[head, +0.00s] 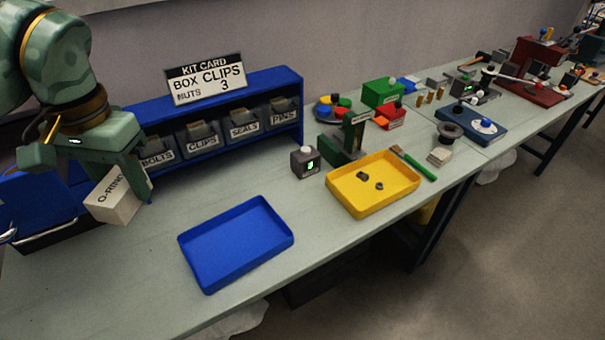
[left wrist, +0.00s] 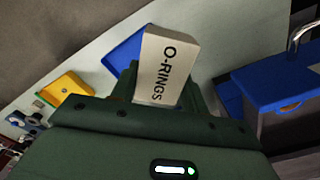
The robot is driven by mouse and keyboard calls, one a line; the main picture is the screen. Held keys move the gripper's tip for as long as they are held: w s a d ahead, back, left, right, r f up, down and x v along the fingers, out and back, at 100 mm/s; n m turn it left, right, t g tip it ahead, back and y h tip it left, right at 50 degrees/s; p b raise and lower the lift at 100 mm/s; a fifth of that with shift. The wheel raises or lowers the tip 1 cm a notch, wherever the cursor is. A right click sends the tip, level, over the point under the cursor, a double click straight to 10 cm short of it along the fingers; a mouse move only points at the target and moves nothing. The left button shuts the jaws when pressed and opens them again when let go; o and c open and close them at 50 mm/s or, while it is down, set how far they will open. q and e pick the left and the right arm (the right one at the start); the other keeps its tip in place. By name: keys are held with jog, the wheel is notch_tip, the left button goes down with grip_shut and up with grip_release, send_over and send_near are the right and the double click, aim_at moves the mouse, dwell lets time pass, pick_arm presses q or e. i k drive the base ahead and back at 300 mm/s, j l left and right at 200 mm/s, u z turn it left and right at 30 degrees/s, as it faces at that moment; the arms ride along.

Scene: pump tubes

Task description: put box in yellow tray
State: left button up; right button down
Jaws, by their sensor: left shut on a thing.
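A white box (head: 117,201) labelled O-RINGS is held by my left gripper (head: 128,178) above the left part of the bench, tilted. The box also shows in the left wrist view (left wrist: 168,65), with its label facing the camera, between the fingers of my left gripper (left wrist: 170,95). The yellow tray (head: 347,203) lies on the bench to the right, well apart from the box, with two small dark parts in it. The yellow tray also shows at the left of the left wrist view (left wrist: 66,91). My right gripper is not in view.
An empty blue tray (head: 235,244) lies between the box and the yellow tray. A blue rack (head: 275,86) with labelled bins and a kit card (head: 207,79) stands behind. A small grey device (head: 305,163) and a green press (head: 345,143) stand behind the yellow tray.

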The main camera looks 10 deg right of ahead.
aim_at(358, 199)
jog(key=i+z, duration=0.1)
jog(key=z, duration=0.3)
jog(key=i+j+z, duration=0.1)
jog(key=z, duration=0.7)
jog(key=i+j+z, duration=0.15)
jog(key=z, duration=0.25)
jog(key=j+z, duration=0.15)
jog(key=z, duration=0.25)
jog(key=j, duration=0.2)
jog(key=i+z, duration=0.05)
